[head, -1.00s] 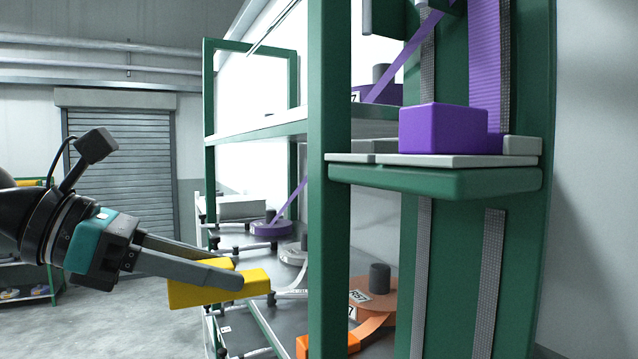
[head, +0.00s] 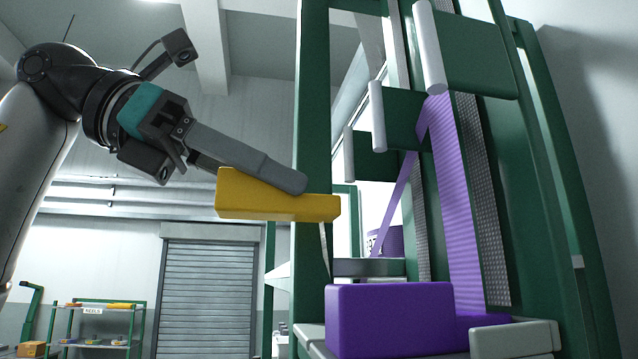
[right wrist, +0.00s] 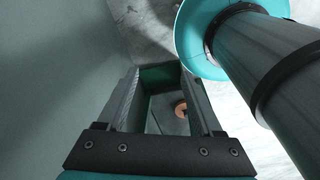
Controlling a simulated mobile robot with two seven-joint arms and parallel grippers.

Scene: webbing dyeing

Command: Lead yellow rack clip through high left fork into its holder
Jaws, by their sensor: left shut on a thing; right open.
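The yellow rack clip (head: 275,200) is in the jaws of my left gripper (head: 300,185), raised in mid-air in the head view. Its right end overlaps the green front post in the picture; I cannot tell whether they touch. A thin pale strip (head: 326,250) shows just below that end. Green plates with grey rollers (head: 377,117) stand at the upper right; I cannot tell which is the high left fork. The yellow clip's holder is not clearly identifiable. My right gripper (right wrist: 160,78) is open and empty in the right wrist view.
A purple block (head: 390,320) sits on the rack's ledge beside a grey block (head: 515,338). Purple webbing (head: 455,200) runs up over a roller. A green post (head: 313,120) stands by the yellow clip. Left of it is open air, with a shutter door (head: 207,300) far behind.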

